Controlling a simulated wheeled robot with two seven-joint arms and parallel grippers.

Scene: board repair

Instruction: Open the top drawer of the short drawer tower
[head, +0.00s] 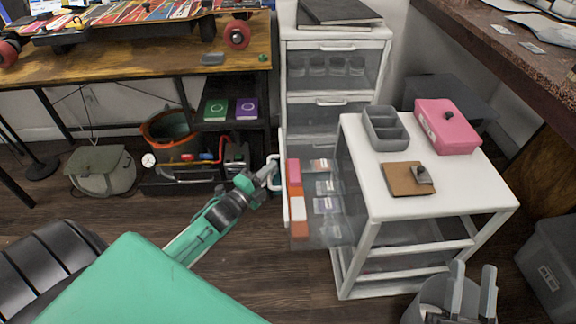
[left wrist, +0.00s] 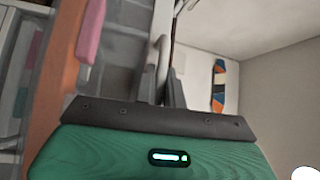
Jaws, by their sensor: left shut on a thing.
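The short drawer tower (head: 455,190) is white and stands at centre right. Its top drawer (head: 318,238) is clear-walled and pulled well out to the left. Small red, pink and pale boxes lie in it. My left gripper (head: 270,170) is shut on the white drawer handle (head: 273,182) at the drawer's left end. In the left wrist view, the gripper's dark fingers (left wrist: 167,85) are around the pale handle (left wrist: 162,30). My right gripper (head: 471,287) is at the bottom right, its two fingers apart and nothing seen between them.
On the short tower's top are a grey divided tray (head: 385,134), a pink box (head: 447,127) and a brown board (head: 407,178). A taller drawer tower (head: 334,88) stands behind. A wooden workbench (head: 150,57) is at left, and bare floor (head: 285,275) lies below the open drawer.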

